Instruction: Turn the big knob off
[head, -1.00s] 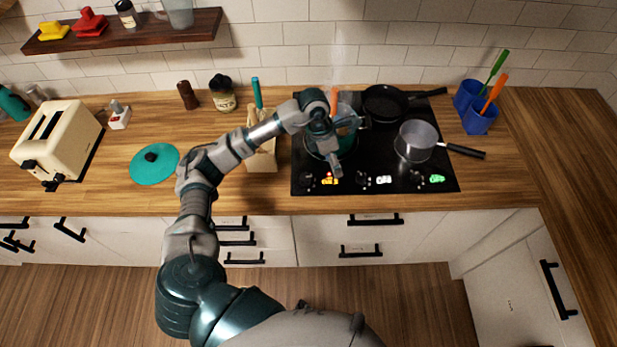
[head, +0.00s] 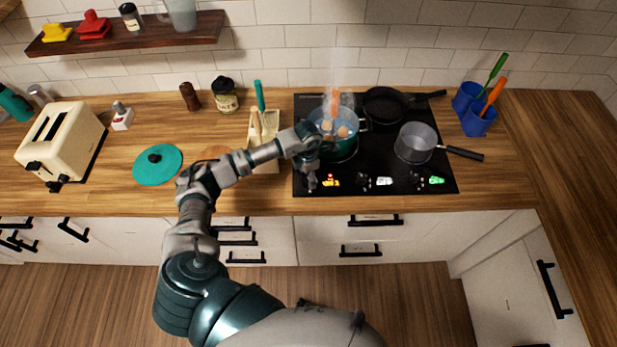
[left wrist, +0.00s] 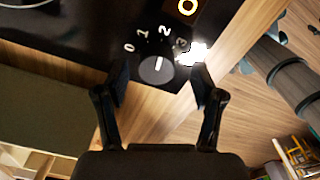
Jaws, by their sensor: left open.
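The knob (left wrist: 156,69) at the cooktop's front left shows in the left wrist view, dark and round with a white pointer line. Around it are the marks 0, 1, 2 and 3, and the line points roughly at 2. My left gripper (left wrist: 159,82) is open, with one finger on each side of the knob in that view; contact cannot be told. In the head view my left gripper (head: 311,183) hangs over the cooktop's front left corner and hides the knob. My right gripper is not in view.
A teal pot (head: 345,149) with round items and steam stands on the cooktop (head: 384,166) behind my gripper. A black pan (head: 385,103) and a grey saucepan (head: 413,143) are farther right. A utensil holder (head: 266,160) stands left of the cooktop, near my arm.

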